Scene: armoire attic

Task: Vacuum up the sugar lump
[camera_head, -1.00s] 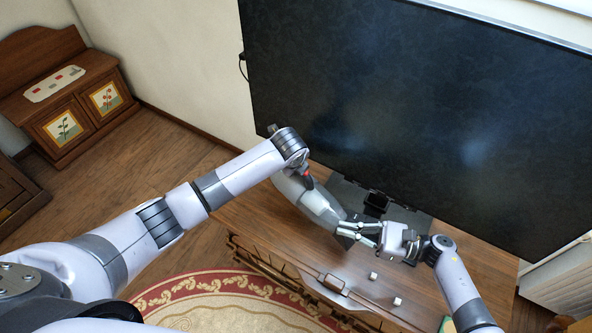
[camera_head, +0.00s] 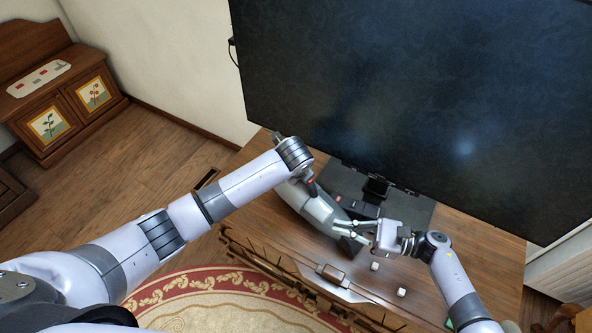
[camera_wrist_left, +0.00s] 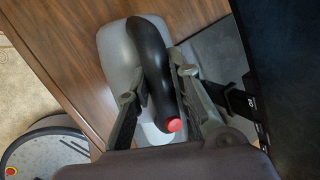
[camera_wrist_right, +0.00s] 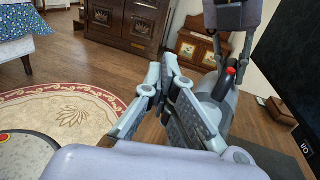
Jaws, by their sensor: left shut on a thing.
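Two small white cubes, the sugar lumps, lie on the brown cabinet top: one nearer the vacuum (camera_head: 375,266), one nearer the front right (camera_head: 402,292). My left gripper (camera_wrist_left: 157,85) is shut on the black handle of a grey handheld vacuum (camera_head: 318,208). The handle with its red button shows in the left wrist view (camera_wrist_left: 152,60). The vacuum's dark nozzle points right, a little behind and left of the nearer cube.
A large black screen (camera_head: 420,110) on a dark stand rises behind the cabinet top (camera_head: 285,235). A red patterned rug (camera_head: 215,295) lies on the floor in front. A wooden chest (camera_head: 65,105) stands far left.

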